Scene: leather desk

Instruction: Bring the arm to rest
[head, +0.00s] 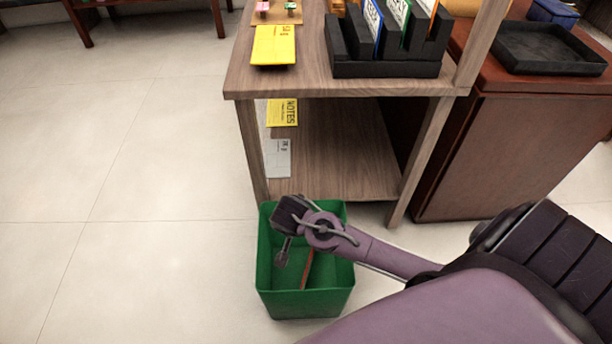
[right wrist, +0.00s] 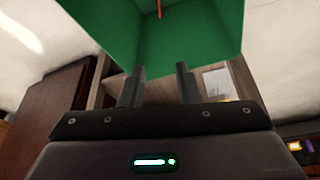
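My right arm (head: 385,257) comes in from the lower right and reaches over a green bin (head: 305,305). My right gripper (head: 282,258) points down at the bin's opening. In the right wrist view the two fingers of my right gripper (right wrist: 158,82) stand apart with nothing between them. The green bin fills the top of that view (right wrist: 205,30), beyond the fingertips. A thin red-orange object (head: 307,269) lies inside the bin, and a bit of it shows in the right wrist view (right wrist: 160,9). My left gripper is not in view.
A wooden shelf desk (head: 345,150) stands behind the bin, bearing a yellow packet (head: 273,45) and a black organizer (head: 385,68). A dark red cabinet (head: 510,150) with a black tray (head: 548,50) stands at the right. The tiled floor (head: 130,170) at left is clear.

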